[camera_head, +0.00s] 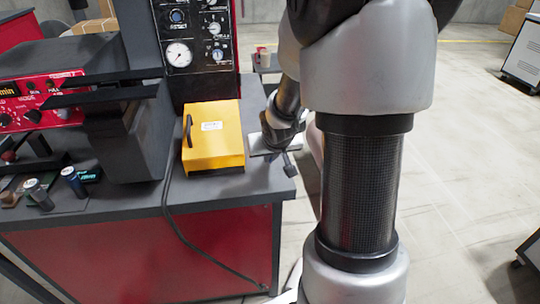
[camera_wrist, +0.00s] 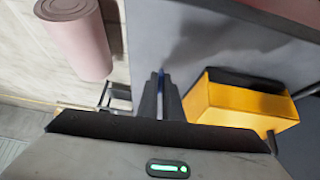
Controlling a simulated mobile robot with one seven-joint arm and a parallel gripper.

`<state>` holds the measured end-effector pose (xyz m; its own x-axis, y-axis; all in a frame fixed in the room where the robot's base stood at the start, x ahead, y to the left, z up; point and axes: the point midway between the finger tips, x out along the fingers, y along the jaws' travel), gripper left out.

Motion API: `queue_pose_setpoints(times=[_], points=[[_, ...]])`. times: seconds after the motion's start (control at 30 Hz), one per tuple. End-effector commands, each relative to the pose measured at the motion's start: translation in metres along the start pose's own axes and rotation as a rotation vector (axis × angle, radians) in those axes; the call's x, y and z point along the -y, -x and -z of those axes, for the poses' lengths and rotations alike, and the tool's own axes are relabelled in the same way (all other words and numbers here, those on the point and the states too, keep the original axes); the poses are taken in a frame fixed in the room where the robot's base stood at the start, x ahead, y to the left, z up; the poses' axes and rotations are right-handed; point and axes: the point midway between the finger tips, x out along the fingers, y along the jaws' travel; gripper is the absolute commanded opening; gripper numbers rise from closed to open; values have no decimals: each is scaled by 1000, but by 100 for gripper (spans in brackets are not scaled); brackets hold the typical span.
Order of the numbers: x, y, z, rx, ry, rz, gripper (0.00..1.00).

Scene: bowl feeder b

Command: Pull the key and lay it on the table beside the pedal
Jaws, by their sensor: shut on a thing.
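The yellow pedal (camera_head: 222,145) sits on the dark grey tabletop (camera_head: 225,192), near its right end, with a black cable running down over the front edge. It also shows in the wrist view (camera_wrist: 238,100), to the right of my fingers. My gripper (camera_head: 289,166) is just right of the pedal, near the table's right edge, and apart from it. Most of the key is hidden between the fingers. I cannot tell whether it touches the table.
A black panel with gauges (camera_head: 195,45) stands behind the pedal. A red control box (camera_head: 45,100) and dark cylinders (camera_head: 38,193) are on the left. The tabletop in front of the pedal is mostly bare. Open floor (camera_head: 455,150) lies right of the table.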

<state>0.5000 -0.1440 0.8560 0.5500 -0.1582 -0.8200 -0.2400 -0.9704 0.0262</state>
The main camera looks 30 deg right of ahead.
Motion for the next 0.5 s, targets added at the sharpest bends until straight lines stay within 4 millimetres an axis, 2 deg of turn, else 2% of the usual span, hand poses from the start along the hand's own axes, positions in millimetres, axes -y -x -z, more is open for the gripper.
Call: queue_pose_setpoints(times=[0.17, 0.2, 0.3, 0.5], points=[[0, -4, -3, 0, 0, 0, 0], [0, -3, -2, 0, 0, 0, 11], [0, -3, -2, 0, 0, 0, 28], [0, -3, -2, 0, 0, 0, 28]])
